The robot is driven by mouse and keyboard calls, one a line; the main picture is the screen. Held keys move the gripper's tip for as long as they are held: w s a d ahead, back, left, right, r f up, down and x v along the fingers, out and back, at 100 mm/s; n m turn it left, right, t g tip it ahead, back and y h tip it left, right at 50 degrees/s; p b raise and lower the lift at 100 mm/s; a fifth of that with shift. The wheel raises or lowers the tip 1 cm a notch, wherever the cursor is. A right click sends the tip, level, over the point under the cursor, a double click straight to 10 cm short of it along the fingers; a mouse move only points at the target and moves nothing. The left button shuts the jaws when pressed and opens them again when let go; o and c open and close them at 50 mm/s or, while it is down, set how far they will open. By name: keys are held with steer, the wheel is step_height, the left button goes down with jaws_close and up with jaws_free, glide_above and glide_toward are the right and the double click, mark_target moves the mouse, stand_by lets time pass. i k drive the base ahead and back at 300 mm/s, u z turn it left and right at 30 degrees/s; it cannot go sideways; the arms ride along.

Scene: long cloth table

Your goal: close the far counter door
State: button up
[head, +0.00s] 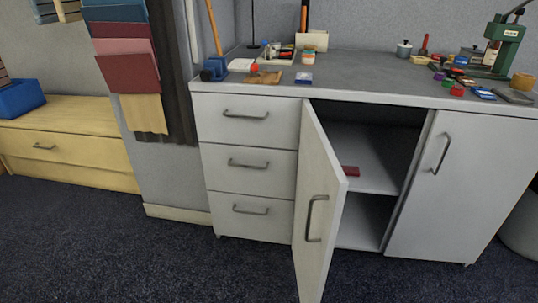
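A white counter (245,101) stands against the grey wall, with several drawers on its left and two doors on its right. The left door (318,180) stands wide open, swung out toward me on its left-side hinge. It carries a grey bar handle (316,218) on the face turned toward the drawers' side. Behind it the open compartment shows a shelf (370,178) with a small red object (351,171) on it. The right door (447,190) is closed, with a handle (440,154) near its upper left. My gripper is not in view.
Tools, small pots and a green press (503,45) sit on the counter top. A yellow wooden chest (70,140) with a blue bin (20,98) stands at left. A rounded grey bin (522,225) is at far right. Dark carpet (150,260) in front is clear.

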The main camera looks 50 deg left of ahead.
mark_target(322, 183)
steer(key=u, duration=1)
steer(key=i, duration=0.7)
steer(key=u, duration=0.3)
steer(key=k, duration=0.4)
steer(key=u, duration=0.1)
